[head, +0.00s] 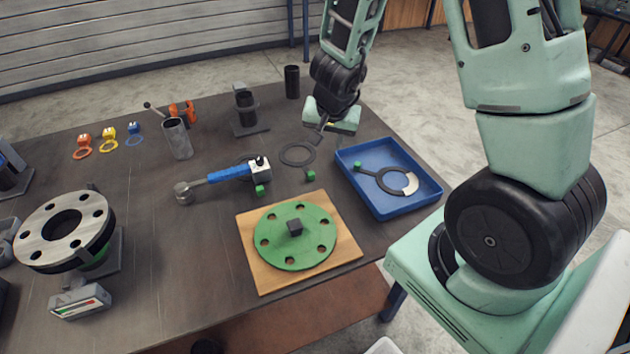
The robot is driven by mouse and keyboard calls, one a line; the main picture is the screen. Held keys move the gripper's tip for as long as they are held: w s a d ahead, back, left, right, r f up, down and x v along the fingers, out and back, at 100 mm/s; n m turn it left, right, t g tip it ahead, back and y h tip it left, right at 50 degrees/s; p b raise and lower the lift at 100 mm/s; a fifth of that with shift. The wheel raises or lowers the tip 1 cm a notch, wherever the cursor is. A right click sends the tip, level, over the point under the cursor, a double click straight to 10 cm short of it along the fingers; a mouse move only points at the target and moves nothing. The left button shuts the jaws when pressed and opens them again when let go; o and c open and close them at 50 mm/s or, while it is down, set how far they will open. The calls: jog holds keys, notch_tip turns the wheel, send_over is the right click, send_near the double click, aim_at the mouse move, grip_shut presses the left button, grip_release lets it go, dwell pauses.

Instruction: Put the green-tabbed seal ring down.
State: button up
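The green-tabbed seal ring (376,176) is a dark ring with a stem ending in a small green tab. It lies in the blue tray (430,198) at the right of the table, and a pale, part-round patch shows at its right side. My gripper (317,137) is above the table to the left of the tray, apart from the green tab. Its fingers are small and dark in this view, so I cannot tell whether they are open or shut. I see no ring hanging from them.
A plain dark ring (297,153) lies near my gripper. A green flange (278,238) sits on a wooden board (255,275) in front. A blue-handled tool (228,173), two small green blocks and a metal cup (178,139) stand left. A large flanged pipe (50,235) is far left.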

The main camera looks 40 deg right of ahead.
jog(key=s+a+r+n+g+y, duration=0.1)
jog(key=s+a+r+n+y, duration=0.25)
jog(key=a, duration=0.75)
jog(key=s+a+r+n+y, duration=0.2)
jog(key=s+a+r+n, duration=0.25)
jog(key=a, duration=0.65)
jog(key=s+a+r+n+g+h, duration=0.1)
jog(key=s+r+n, duration=0.1)
jog(key=s+n, duration=0.2)
jog(key=s+a+r+n+g+h, duration=0.1)
jog(key=s+n, duration=0.4)
jog(key=s, duration=0.6)
jog(key=shift+a+r+g+h, duration=0.3)
jog(key=shift+a+r+h, duration=0.15)
